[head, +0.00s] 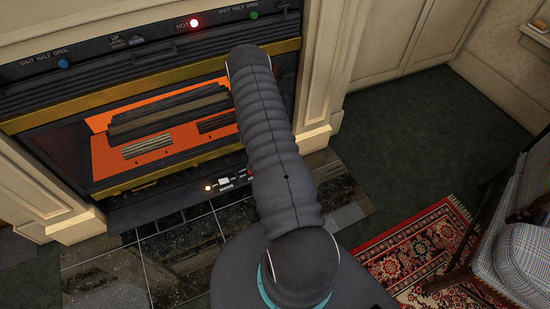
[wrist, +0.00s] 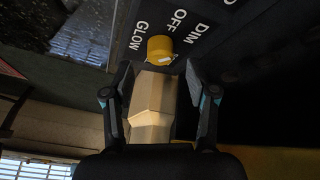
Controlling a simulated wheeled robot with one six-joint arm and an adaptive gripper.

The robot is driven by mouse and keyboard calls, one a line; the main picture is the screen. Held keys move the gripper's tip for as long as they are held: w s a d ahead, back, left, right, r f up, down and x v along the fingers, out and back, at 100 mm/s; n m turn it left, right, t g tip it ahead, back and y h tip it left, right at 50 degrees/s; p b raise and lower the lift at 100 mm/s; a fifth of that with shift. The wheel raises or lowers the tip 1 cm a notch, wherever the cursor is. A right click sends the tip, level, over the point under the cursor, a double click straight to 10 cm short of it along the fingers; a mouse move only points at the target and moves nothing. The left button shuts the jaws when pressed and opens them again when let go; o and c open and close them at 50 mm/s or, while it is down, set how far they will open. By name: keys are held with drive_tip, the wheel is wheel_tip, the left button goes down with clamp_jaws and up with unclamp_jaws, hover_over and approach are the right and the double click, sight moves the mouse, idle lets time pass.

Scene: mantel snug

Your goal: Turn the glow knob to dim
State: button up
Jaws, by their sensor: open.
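The knob (wrist: 160,47) is a yellow round cap with a small pale mark on its lower edge. In the wrist view it sits on a dark panel beside the words GLOW, OFF and DIM. I cannot tell which word it is set to. My gripper (wrist: 160,82) is open, its two dark fingers spread just below the knob in the picture, and the knob appears ahead of the gap. No finger visibly touches it. In the head view my arm hides the gripper and the knob.
A pale stepped shape (wrist: 153,105) shows between my fingers. A red patterned rug (head: 425,245) and a chair (head: 515,245) stand at right.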

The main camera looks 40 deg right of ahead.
drive_tip(key=v, duration=0.8)
drive_tip(key=shift+a+r, duration=0.25)
drive_tip(key=shift+r, duration=0.1)
